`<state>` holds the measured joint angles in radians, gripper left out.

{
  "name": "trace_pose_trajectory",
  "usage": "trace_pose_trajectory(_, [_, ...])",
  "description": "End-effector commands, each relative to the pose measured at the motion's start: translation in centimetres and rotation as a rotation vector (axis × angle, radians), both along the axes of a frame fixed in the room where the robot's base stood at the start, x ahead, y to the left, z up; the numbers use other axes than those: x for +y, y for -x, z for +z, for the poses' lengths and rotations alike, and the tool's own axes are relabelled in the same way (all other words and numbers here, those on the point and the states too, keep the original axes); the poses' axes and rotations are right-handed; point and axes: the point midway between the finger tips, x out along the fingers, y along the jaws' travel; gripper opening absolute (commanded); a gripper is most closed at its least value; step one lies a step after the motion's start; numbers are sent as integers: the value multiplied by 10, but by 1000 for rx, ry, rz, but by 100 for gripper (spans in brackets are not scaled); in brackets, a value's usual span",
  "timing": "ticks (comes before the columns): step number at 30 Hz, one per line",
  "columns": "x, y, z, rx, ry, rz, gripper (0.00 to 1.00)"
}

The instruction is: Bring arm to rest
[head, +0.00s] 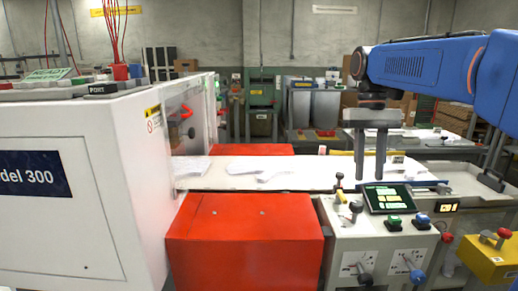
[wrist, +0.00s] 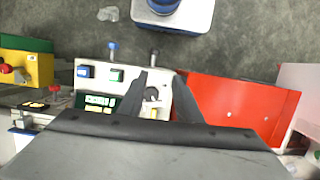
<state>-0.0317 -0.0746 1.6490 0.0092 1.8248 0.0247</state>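My gripper (head: 370,178) hangs from the blue arm (head: 425,66) at the right of the head view, fingers pointing down. A gap shows between the two fingers and nothing is held, so it is open. It appears above or in front of the control panel and the white work surface; the exact height is hard to tell. In the wrist view my gripper (wrist: 161,76) shows its two dark fingers apart, over the control panel (wrist: 98,86) with its knobs and buttons. A black knob (wrist: 152,94) shows between the fingers, below them.
A red box (head: 245,240) stands between the white machine (head: 70,190) and the control panel (head: 375,235) with its screen and levers. White film sheets (head: 265,172) lie on the work surface. A yellow box (head: 488,262) with a red button is at the right.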

Motion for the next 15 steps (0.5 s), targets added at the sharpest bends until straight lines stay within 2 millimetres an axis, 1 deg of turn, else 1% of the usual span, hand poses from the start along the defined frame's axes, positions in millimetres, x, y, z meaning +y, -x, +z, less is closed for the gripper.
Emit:
trace_pose_trajectory(1, [-1, 9, -3, -20, 0, 0, 31])
trace_pose_trajectory(4, [-2, 27, -14, -70, -1, -1, 31])
trace_pose_trajectory(8, [-5, 53, -33, -147, -3, -3, 31])
trace_pose_trajectory(15, [-8, 100, -73, -292, -3, -4, 31])
